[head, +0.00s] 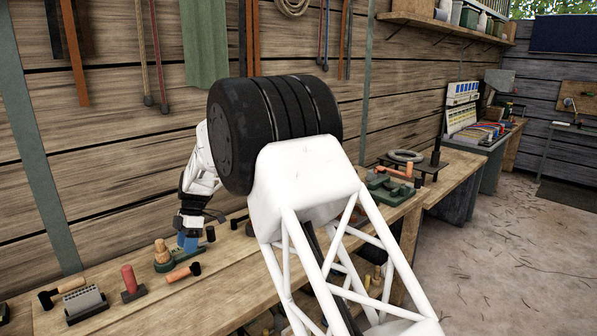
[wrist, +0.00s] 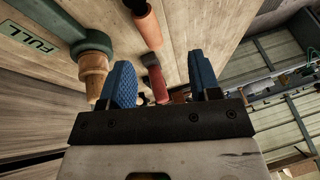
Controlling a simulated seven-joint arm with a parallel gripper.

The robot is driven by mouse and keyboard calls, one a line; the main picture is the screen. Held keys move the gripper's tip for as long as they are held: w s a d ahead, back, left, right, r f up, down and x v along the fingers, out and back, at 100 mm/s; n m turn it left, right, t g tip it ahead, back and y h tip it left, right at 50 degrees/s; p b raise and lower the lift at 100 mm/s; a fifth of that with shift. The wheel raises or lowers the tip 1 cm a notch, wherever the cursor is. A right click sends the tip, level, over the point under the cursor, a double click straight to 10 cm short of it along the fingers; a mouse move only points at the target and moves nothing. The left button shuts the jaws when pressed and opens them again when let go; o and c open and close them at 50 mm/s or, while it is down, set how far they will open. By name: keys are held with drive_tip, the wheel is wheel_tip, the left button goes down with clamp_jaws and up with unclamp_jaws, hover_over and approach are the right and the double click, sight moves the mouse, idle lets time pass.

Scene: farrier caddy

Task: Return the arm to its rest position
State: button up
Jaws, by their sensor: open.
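My gripper (head: 188,243) is at the left part of the workbench in the head view, fingers pointing down, low over the bench. In the wrist view its two blue fingers (wrist: 163,82) are apart, with nothing held between them. A green holder with a wooden peg (head: 163,256) stands just left of the fingers in the head view. The wrist view shows that peg (wrist: 93,72) close beside one finger; I cannot tell whether they touch. My arm hides part of the bench behind it.
A hammer with an orange handle (head: 182,274) lies close in front of the gripper. A red-handled tool (head: 132,282), a grey slotted block (head: 86,304) and another hammer (head: 62,292) are further left. The plank wall (head: 120,160) rises behind the bench.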

drive_tip(key=s+d+r+m+t, duration=0.1)
drive_tip(key=s+d+r+m, duration=0.4)
drive_tip(key=d, duration=0.7)
drive_tip(key=s+d+r+m+t, duration=0.2)
drive_tip(key=s+d+r+m, duration=0.4)
drive_tip(key=d, duration=0.5)
drive_tip(key=s+d+r+m+t, duration=0.15)
drive_tip(key=s+d+r, duration=0.25)
drive_tip(key=d+r, duration=0.55)
drive_tip(key=s+d+f+m+t, duration=0.1)
drive_tip(key=s+d+f+m, duration=0.1)
drive_tip(key=s+d+m, duration=0.5)
drive_tip(key=s+d+f+m+t+h, duration=0.1)
drive_tip(key=s+d+f+m, duration=0.2)
drive_tip(key=s+d, duration=1.3)
drive_tip(key=shift+s+d+f+m+t+h, duration=0.3)
drive_tip(key=shift+s+m, duration=1.55)
drive_tip(key=shift+s, duration=1.8)
